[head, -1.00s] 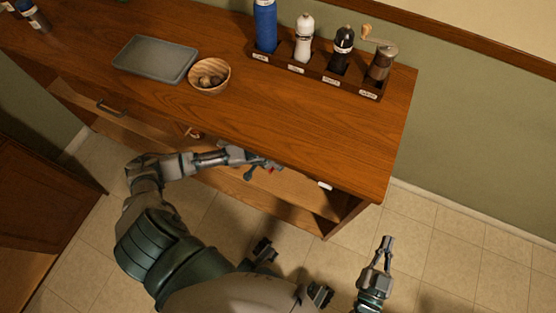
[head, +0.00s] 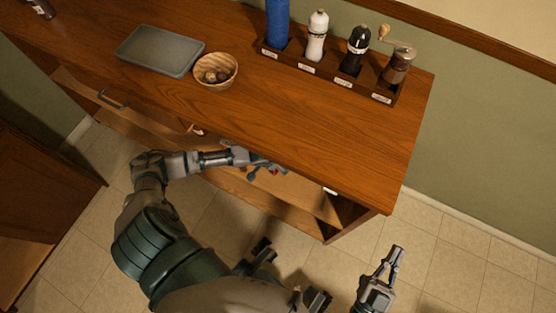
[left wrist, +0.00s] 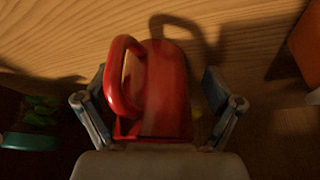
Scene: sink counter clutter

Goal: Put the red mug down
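The red mug (left wrist: 165,90) shows in the left wrist view between the two fingers of my left gripper (left wrist: 160,112), its handle towards the left finger. The fingers are spread, with a visible gap between the mug's right side and the right finger. The mug is close to a wooden surface; whether it rests fully on it I cannot tell. In the head view my left gripper (head: 262,168) reaches under the counter top, with only a speck of red by it. My right gripper (head: 397,252) is empty above the floor, its fingertips close together.
The counter top (head: 300,130) holds a grey tray (head: 160,51), a wooden bowl (head: 215,72) and a rack (head: 325,75) of bottles and mills. An open shelf (head: 275,195) lies below. In the left wrist view, a green-and-dark item (left wrist: 30,130) is left and an orange-brown object (left wrist: 305,45) right.

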